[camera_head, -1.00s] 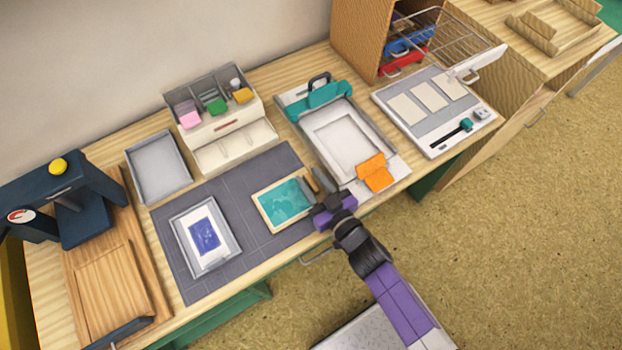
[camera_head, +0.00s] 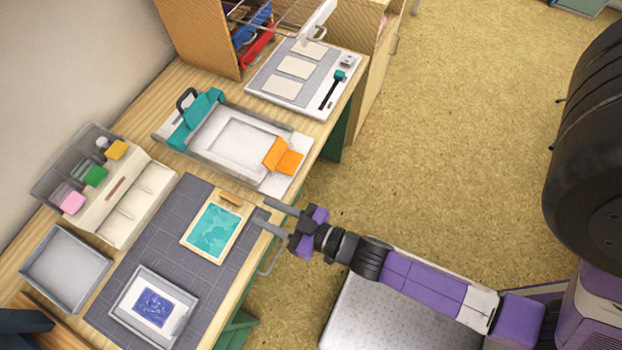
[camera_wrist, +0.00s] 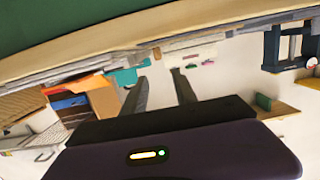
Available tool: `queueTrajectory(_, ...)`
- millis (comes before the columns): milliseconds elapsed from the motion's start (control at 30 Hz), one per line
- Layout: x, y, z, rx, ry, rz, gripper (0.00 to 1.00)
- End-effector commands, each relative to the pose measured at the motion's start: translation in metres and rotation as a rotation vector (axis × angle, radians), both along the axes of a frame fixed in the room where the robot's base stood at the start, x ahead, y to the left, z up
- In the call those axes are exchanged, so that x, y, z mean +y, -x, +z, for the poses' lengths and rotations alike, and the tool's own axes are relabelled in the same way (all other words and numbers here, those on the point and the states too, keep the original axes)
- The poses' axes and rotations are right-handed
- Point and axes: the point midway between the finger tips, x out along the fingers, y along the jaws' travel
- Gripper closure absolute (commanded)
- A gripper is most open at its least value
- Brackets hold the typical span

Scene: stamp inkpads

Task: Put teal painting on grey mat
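The teal painting (camera_head: 213,232) has a pale wooden frame and lies flat on the dark grey mat (camera_head: 160,235), near its upper right part. A small brown piece (camera_head: 230,198) sits at the frame's upper edge. My gripper (camera_head: 262,211) is right of the painting, by the table's front edge, apart from the painting. Its two fingers are spread with nothing between them; they also show apart in the wrist view (camera_wrist: 161,90). I cannot make out the painting in the wrist view.
A blue picture in a grey tray (camera_head: 153,305) lies on the mat's lower part. An empty grey tray (camera_head: 68,268), an organizer with inkpads (camera_head: 115,195) and a teal-handled press (camera_head: 232,140) with an orange piece surround the mat.

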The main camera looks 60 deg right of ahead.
Motion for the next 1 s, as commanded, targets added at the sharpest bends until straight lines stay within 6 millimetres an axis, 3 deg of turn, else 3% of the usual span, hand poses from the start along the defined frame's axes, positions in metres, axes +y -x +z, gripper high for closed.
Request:
queueTrajectory(133, 0.002, 0.016, 0.008, 0.008, -0.001, -0.002, 0.66)
queueTrajectory(267, 0.004, 0.055, 0.034, 0.029, -0.003, -0.008, 0.66)
queueTrajectory(400, 0.004, 0.102, 0.079, 0.059, -0.002, -0.012, 0.66)
queueTrajectory(600, 0.001, 0.145, 0.141, 0.100, 0.002, -0.007, 0.66)
queueTrajectory(800, 0.000, 0.159, 0.173, 0.120, 0.002, -0.001, 0.66)
queueTrajectory(1000, 0.000, 0.161, 0.177, 0.122, 0.003, 0.000, 0.66)
